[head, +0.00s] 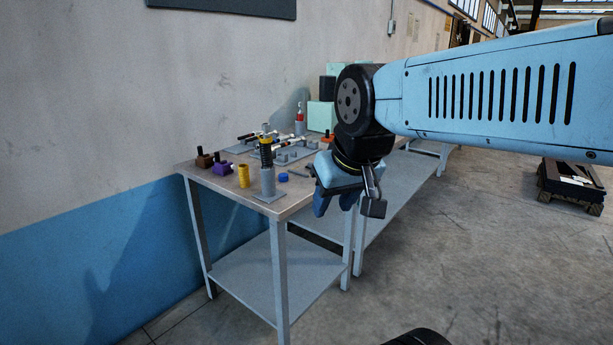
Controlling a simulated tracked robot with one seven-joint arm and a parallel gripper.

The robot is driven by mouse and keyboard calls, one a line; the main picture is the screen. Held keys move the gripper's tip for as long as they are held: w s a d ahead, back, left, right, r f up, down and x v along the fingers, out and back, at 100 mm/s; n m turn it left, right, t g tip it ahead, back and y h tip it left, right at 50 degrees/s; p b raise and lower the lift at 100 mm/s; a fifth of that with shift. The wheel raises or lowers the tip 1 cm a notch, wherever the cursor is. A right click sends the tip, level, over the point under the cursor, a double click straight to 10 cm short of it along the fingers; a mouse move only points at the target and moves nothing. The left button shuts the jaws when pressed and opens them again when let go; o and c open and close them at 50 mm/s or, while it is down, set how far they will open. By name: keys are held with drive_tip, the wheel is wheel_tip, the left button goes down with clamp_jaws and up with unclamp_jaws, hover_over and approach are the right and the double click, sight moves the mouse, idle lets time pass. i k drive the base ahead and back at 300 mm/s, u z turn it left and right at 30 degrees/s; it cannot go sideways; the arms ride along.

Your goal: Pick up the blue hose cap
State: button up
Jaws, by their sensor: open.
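The blue hose cap (283,177) is a small round blue piece lying on the table top (217,182) near its front edge. It is just right of a grey upright post on a square plate. My gripper (335,206) is to the right of the cap, beside the table's right front corner, with its fingers pointing down. Its jaws are open and apart from the cap, and I see nothing between them. My arm comes in from the right and hides part of the table's back right side.
A grey post (267,183) with a yellow and black top stands close left of the cap. A yellow cylinder (243,176), a purple block (222,167) and a brown block (204,160) stand further left. Grey fixtures and teal boxes (321,116) are behind.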

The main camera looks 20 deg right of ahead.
sight(282, 178)
drive_tip(key=z, duration=0.3)
drive_tip(key=i, duration=1)
drive_tip(key=u, duration=0.1)
